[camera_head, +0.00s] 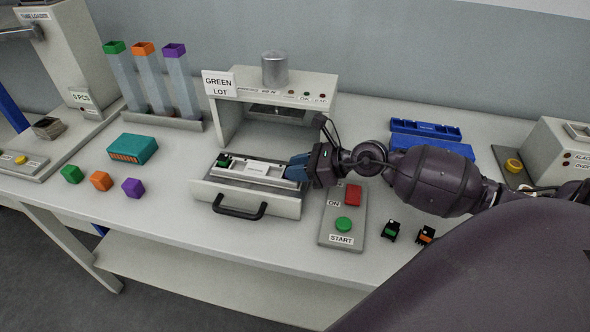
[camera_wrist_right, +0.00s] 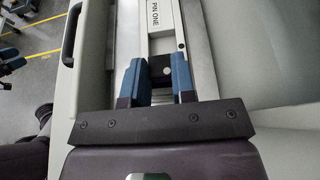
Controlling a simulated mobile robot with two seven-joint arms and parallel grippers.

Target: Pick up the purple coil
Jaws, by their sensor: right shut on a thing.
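My right gripper (camera_head: 299,168) reaches in from the right to the right end of a pale fixture in the open drawer (camera_head: 206,199). In the right wrist view, its blue fingers (camera_wrist_right: 160,78) are closed on a small black part (camera_wrist_right: 158,66) at the end of the fixture marked PIN ONE (camera_wrist_right: 163,22). No purple shows on this part, so I cannot tell whether it is the purple coil. Two small black parts lie at the front right, one with green (camera_head: 390,230) and one with orange (camera_head: 426,236). My left gripper is not in view.
A press frame marked GREEN LOT (camera_head: 228,115) stands behind the drawer. A START button box (camera_head: 343,224) is at its right. Blue trays (camera_head: 426,131) lie behind my arm.

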